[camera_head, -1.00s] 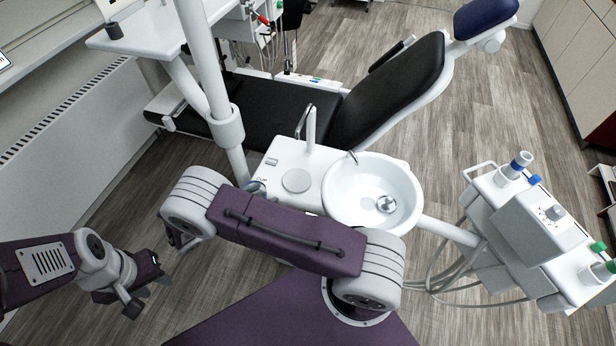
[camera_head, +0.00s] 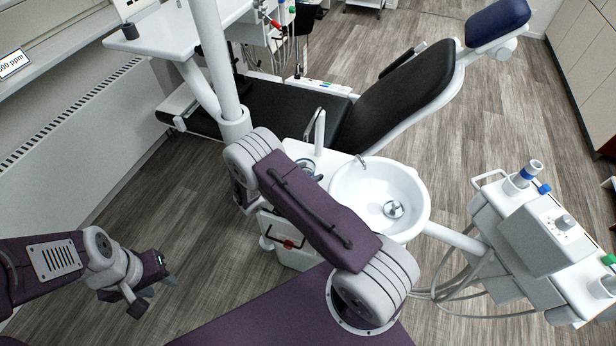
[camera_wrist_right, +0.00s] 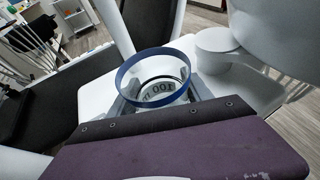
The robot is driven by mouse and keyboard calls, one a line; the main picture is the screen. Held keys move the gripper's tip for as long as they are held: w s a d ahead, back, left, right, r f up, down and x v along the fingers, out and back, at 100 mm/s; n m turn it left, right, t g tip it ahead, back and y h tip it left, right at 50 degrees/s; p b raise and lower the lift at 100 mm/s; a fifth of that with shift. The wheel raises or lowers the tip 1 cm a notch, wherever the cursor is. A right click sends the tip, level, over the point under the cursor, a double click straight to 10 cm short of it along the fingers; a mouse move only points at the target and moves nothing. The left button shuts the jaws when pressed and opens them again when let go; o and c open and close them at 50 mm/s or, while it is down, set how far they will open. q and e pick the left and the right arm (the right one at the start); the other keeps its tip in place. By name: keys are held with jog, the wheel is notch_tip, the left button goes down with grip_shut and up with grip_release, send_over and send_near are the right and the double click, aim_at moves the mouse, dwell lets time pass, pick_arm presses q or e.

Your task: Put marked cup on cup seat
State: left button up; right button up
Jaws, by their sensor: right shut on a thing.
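The marked cup has a blue rim (camera_wrist_right: 155,70) in the right wrist view, with dark printed figures, upside down, visible inside it. My right gripper (camera_wrist_right: 160,98) is shut on the cup, its grey fingers around the cup's sides. In the head view a small part of the cup (camera_head: 307,167) shows past my right arm, over the white cuspidor unit (camera_head: 291,152). The round cup seat on that unit is hidden behind my right arm, so I cannot tell whether the cup touches it. My left gripper (camera_head: 143,294) hangs low at the left, away from the unit; its jaw opening is unclear.
A tall tap (camera_head: 318,128) rises behind the cup, and a white basin (camera_head: 372,190) is to its right. The chair (camera_head: 400,95) lies behind, a white pole (camera_head: 218,70) stands left, and an instrument unit (camera_head: 535,230) is at right. Floor at left is clear.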

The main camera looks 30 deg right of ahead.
jog(key=shift+a+f, duration=0.1)
jog(key=shift+f, duration=0.25)
jog(key=o, duration=1.4)
jog(key=shift+c, duration=0.2)
pick_arm(q)
jog(key=shift+f, duration=0.25)
jog(key=shift+a, duration=0.1)
pick_arm(e)
jog(key=shift+r, duration=0.1)
jog(key=shift+r+p, duration=0.15)
jog(key=shift+p, duration=0.15)
jog(key=shift+a, duration=0.35)
pick_arm(q)
jog(key=shift+f+b, duration=0.6)
jog(key=shift+b, duration=0.2)
pick_arm(e)
jog(key=v, duration=1.1)
jog(key=shift+r, duration=0.15)
